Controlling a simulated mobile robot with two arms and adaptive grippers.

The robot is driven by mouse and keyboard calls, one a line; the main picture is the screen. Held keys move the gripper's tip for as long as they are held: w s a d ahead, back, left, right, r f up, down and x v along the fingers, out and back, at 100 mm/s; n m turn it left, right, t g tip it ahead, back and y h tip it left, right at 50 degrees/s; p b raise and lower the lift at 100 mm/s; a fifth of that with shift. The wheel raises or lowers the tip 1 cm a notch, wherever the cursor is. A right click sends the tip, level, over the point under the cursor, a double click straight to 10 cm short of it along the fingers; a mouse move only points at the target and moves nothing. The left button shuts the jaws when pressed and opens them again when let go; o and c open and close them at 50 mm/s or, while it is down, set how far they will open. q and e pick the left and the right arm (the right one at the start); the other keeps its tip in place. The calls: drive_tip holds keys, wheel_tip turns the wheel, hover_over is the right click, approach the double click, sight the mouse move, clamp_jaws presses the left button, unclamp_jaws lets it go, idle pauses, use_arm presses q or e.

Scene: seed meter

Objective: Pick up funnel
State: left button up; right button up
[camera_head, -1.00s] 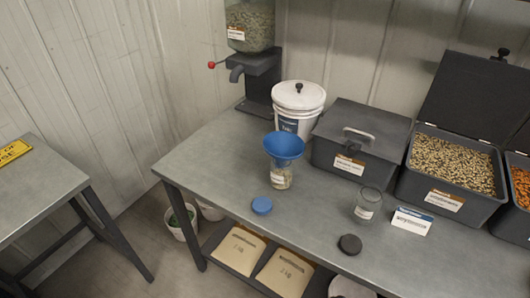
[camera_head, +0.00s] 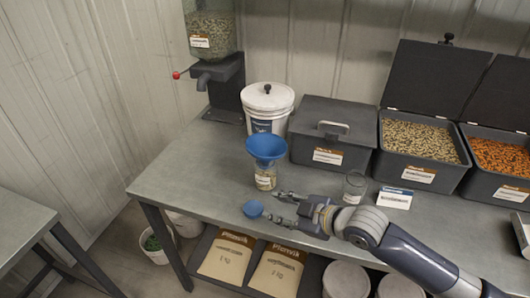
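The blue funnel (camera_head: 266,147) sits upright in the mouth of a clear glass jar (camera_head: 265,178) that holds some seed. The jar stands on the grey metal table (camera_head: 170,180). My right gripper (camera_head: 274,206) has come in from the right. Its two fingers are spread and nothing shows between them. It is in front of the jar, below and slightly right of the funnel in the picture, apart from it. A blue lid (camera_head: 253,209) is just left of the fingertips. My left gripper is not in view.
An empty glass (camera_head: 355,187) and a label card (camera_head: 395,198) stand behind my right arm. A white bucket (camera_head: 267,105), a closed grey bin (camera_head: 331,133) and open seed bins (camera_head: 420,143) line the back. A dispenser (camera_head: 212,62) stands back left. The left tabletop is clear.

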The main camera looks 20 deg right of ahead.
drive_tip(key=n+t+y, duration=0.1)
drive_tip(key=n+t, duration=0.1)
approach(265, 158)
drive_tip(key=p+x, duration=0.2)
drive_tip(key=x, duration=1)
drive_tip(key=shift+d, duration=0.1)
drive_tip(key=shift+s, duration=0.1)
drive_tip(key=shift+c, duration=0.8)
clamp_jaws()
